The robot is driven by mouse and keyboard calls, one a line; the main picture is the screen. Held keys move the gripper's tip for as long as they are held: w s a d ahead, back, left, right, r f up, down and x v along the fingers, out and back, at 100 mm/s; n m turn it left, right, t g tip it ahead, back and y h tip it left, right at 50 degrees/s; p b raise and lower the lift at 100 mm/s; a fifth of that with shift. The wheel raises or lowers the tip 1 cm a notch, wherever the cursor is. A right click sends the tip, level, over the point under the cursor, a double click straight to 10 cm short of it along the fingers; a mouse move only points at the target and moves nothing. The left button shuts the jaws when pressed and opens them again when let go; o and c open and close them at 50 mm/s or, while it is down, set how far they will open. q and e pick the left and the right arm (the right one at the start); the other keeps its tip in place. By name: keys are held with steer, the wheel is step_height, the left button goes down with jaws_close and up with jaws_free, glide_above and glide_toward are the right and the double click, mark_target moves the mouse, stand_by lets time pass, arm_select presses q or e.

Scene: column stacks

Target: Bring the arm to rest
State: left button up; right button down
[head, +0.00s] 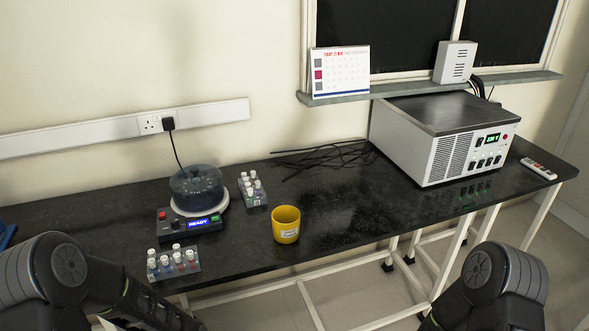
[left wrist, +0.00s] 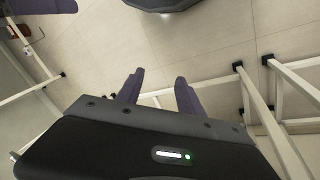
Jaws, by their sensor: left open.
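My left arm (head: 90,280) comes in from the lower left of the head view, in front of the bench; its gripper is out of that view. In the left wrist view my left gripper (left wrist: 158,93) has its two purple fingers apart with nothing between them. Behind the fingers I see tiled floor and white table legs. My right arm (head: 490,285) shows at the lower right of the head view, and its gripper is out of view.
The black bench (head: 335,230) carries a device reading READY (head: 195,205), vial racks (head: 252,190) (head: 174,264), a yellow cup (head: 286,225), a grey instrument box (head: 445,135) and a remote (head: 538,168). Black cables (head: 325,158) lie at the back. White legs (head: 455,255) stand below.

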arm_select(q)
steer(key=s+d+f+n, duration=0.2)
steer(key=s, duration=0.4)
steer(key=s+d+f+n, duration=0.2)
steer(key=s+d+n, duration=0.1)
steer(key=s, duration=0.3)
steer(key=shift+d+f, duration=0.35)
steer(key=shift+f, duration=0.05)
steer(key=shift+s, duration=0.1)
